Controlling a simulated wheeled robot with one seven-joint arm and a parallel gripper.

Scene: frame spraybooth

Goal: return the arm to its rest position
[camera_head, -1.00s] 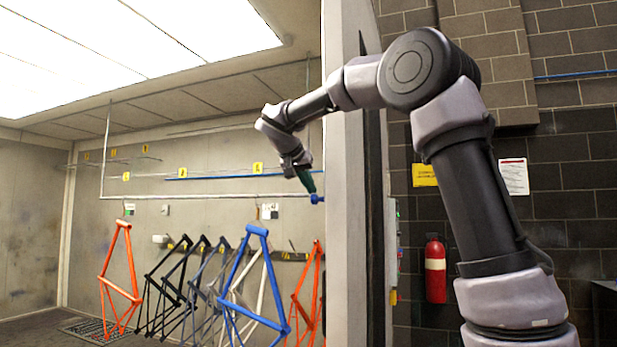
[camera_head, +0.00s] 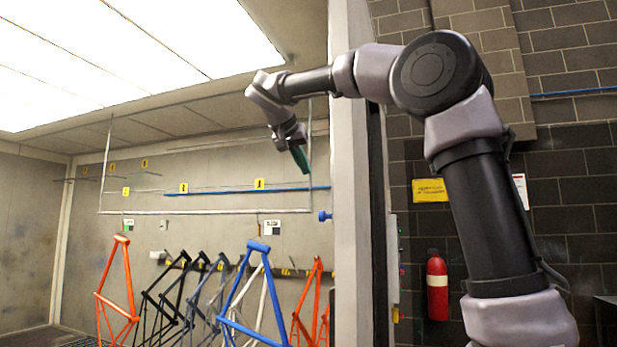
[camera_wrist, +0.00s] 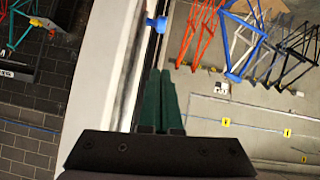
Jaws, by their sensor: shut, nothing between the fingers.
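My gripper (camera_head: 301,160) hangs at the end of my bent arm, in front of the booth opening, left of the white door post (camera_head: 352,200). Its green fingers point downward and slightly right, and they hold nothing. In the wrist view the two green fingers (camera_wrist: 159,100) lie side by side, shut and empty. A blue knob (camera_head: 325,216) on the post's edge is below and to the right of the fingertips, apart from them. It also shows in the wrist view (camera_wrist: 157,24), beyond the fingertips.
A white rail (camera_head: 205,211) runs behind the gripper. A fire extinguisher (camera_head: 437,286) hangs on the brick wall at right. Air around the gripper is clear.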

